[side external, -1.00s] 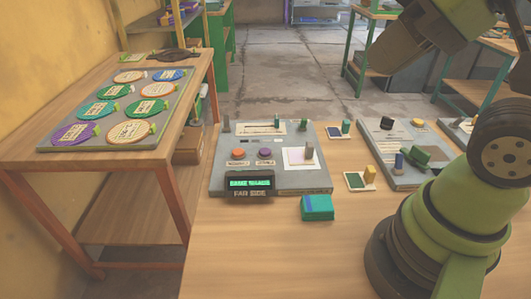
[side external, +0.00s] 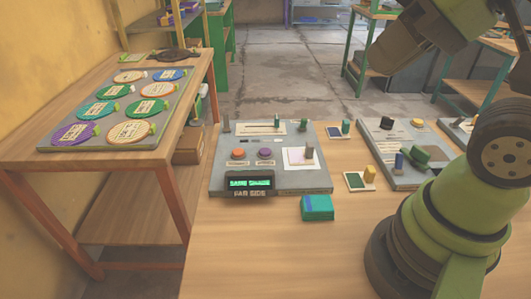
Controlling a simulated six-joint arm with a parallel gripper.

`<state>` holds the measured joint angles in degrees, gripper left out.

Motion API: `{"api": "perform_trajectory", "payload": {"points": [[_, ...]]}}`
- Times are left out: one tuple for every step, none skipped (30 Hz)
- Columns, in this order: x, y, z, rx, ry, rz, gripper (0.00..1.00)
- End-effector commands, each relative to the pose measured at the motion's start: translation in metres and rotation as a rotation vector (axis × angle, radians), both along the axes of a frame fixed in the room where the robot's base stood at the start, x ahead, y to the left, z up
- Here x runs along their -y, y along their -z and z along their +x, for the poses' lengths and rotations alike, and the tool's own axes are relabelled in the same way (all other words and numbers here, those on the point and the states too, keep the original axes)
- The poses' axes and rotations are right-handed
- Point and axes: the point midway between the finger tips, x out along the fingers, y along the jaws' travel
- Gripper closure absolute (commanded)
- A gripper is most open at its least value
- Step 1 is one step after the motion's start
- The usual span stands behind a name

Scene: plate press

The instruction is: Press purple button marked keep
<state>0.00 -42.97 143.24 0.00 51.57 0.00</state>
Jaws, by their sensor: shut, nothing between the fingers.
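A grey control panel (side external: 222,180) lies on the front table. It carries a round purple button (side external: 264,153) with a small label below it, too small to read. An orange button (side external: 238,153) sits just left of it. Nothing touches either button. My gripper (side external: 377,63) is at the end of the dark arm part at the upper right, shut and empty, far up and right of the purple button in the picture. Its fingertips are hard to make out. The panel's front display (side external: 250,183) shows green lettering that I cannot read surely.
A teal block (side external: 317,207) lies in front. A second grey panel (side external: 405,178) is to the right. The left table holds a tray (side external: 60,147) of labelled coloured discs.

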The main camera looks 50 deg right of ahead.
Motion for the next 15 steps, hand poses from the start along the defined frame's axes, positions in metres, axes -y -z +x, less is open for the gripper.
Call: {"api": "perform_trajectory", "payload": {"points": [[0.000,0.000,0.000,0.000,0.000,0.000,1.00],[0.000,0.000,0.000,0.000,0.000,0.000,1.00],[0.000,0.000,0.000,0.000,0.000,0.000,1.00],[0.000,0.000,0.000,0.000,0.000,0.000,1.00],[0.000,0.000,0.000,0.000,0.000,0.000,1.00],[0.000,0.000,0.000,0.000,0.000,0.000,1.00],[0.000,0.000,0.000,0.000,0.000,0.000,1.00],[0.000,0.000,0.000,0.000,0.000,0.000,1.00],[0.000,0.000,0.001,0.000,-0.001,-0.002,1.00],[0.000,0.000,0.002,0.001,-0.003,-0.005,1.00],[0.001,0.000,0.004,0.002,-0.006,-0.011,1.00],[0.002,0.000,0.008,0.004,-0.013,-0.023,1.00],[0.003,0.000,0.011,0.005,-0.019,-0.034,1.00],[0.004,0.001,0.016,0.009,-0.027,-0.048,1.00],[0.006,0.002,0.024,0.013,-0.042,-0.073,1.00]]}}
